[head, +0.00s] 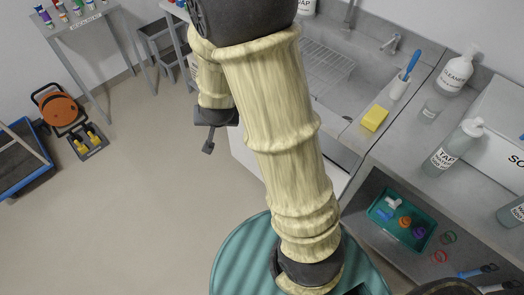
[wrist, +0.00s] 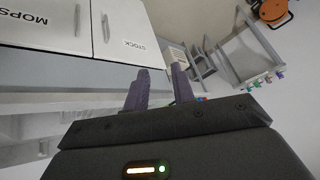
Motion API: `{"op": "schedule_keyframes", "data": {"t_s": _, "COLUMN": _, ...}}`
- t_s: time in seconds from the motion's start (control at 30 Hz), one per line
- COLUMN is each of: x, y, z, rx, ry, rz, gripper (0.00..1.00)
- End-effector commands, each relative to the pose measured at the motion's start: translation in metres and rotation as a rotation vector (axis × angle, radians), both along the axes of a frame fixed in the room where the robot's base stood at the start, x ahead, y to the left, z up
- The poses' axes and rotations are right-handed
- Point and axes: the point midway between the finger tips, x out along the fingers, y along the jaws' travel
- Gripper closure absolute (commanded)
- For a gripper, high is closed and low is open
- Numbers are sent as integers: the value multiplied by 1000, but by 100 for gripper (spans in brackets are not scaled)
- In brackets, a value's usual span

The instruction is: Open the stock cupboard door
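The stock cupboard door (wrist: 126,38) is a white panel marked STOCK in the wrist view, at upper left. It looks shut. Its handle (wrist: 106,28) is a slim grey bar near the edge beside the MOPS door. My gripper (wrist: 162,80) is open, with two dark fingers apart and nothing between them. In the picture the fingers lie below and right of the handle, not touching it. In the head view my gripper (head: 209,140) hangs beside my arm over the floor. My arm hides part of the unit there, and the STOCK label is not visible.
The MOPS door (wrist: 50,22) adjoins the stock door. In the head view, a sink counter (head: 360,150) carries bottles and a yellow sponge (head: 375,118). An orange reel (head: 60,110) and a blue trolley (head: 25,165) stand at left. Open floor (head: 150,200) lies left of the counter.

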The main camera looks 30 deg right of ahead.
Motion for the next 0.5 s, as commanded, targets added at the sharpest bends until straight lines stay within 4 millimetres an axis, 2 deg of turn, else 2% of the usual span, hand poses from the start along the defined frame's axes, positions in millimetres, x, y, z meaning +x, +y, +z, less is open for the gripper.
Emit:
{"op": "schedule_keyframes", "data": {"t_s": 0.03, "x": 8, "y": 1, "z": -32, "rx": -8, "ry": -19, "rz": -26, "gripper": 75}}
{"op": "schedule_keyframes", "data": {"t_s": 0.3, "x": 43, "y": -10, "z": -120, "rx": -80, "ry": -150, "rz": -198, "gripper": 75}}
{"op": "schedule_keyframes", "data": {"t_s": 0.5, "x": 59, "y": -24, "z": -183, "rx": -169, "ry": -248, "rz": -324, "gripper": 75}}
